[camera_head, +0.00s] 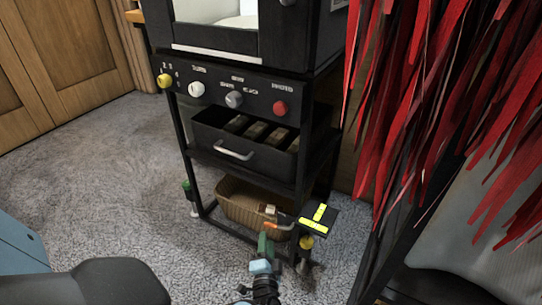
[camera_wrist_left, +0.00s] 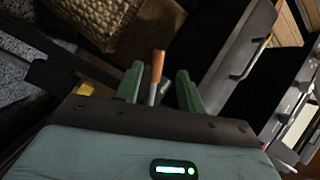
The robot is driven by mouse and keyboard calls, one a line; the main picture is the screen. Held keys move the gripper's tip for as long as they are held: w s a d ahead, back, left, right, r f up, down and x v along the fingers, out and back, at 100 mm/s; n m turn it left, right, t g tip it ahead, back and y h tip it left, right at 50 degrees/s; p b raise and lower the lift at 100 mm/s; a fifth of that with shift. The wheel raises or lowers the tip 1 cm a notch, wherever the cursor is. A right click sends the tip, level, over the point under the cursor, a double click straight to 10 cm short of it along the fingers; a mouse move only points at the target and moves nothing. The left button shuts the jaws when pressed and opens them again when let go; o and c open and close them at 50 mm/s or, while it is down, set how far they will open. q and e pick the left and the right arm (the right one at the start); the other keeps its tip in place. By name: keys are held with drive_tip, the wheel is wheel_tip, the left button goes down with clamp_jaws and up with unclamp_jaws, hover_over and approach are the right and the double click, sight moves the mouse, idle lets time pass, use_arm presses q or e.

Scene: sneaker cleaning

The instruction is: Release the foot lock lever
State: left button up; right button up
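The foot lock lever (camera_head: 277,227) has an orange grip and sits low at the front right corner of the black machine frame. It also shows in the left wrist view (camera_wrist_left: 157,66), standing between my left gripper's green fingertips. My left gripper (camera_head: 266,243) reaches up to it from below in the head view; its fingers also show in the wrist view (camera_wrist_left: 160,90). They are open, with a gap beside the lever, so it is not clamped. The lever's lower end is hidden behind the gripper body. My right gripper is not in view.
A black pedal with yellow stripes (camera_head: 321,212) is just right of the lever. A wicker basket (camera_head: 238,205) sits on the bottom shelf behind it. Above are a drawer (camera_head: 222,152) and a knob panel (camera_head: 257,97). Red strips (camera_head: 420,110) hang at right. Carpet (camera_head: 110,200) at left is clear.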

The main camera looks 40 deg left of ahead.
sight(267, 223)
use_arm(q)
drive_tip(key=b+x, duration=0.2)
drive_tip(key=x, duration=0.4)
drive_tip(key=shift+w+a+b, duration=0.2)
drive_tip(key=shift+a+b, duration=0.1)
drive_tip(key=shift+b, duration=0.1)
drive_tip(key=shift+w+a, duration=0.25)
drive_tip(key=shift+w, duration=0.05)
drive_tip(key=c, duration=0.7)
clamp_jaws()
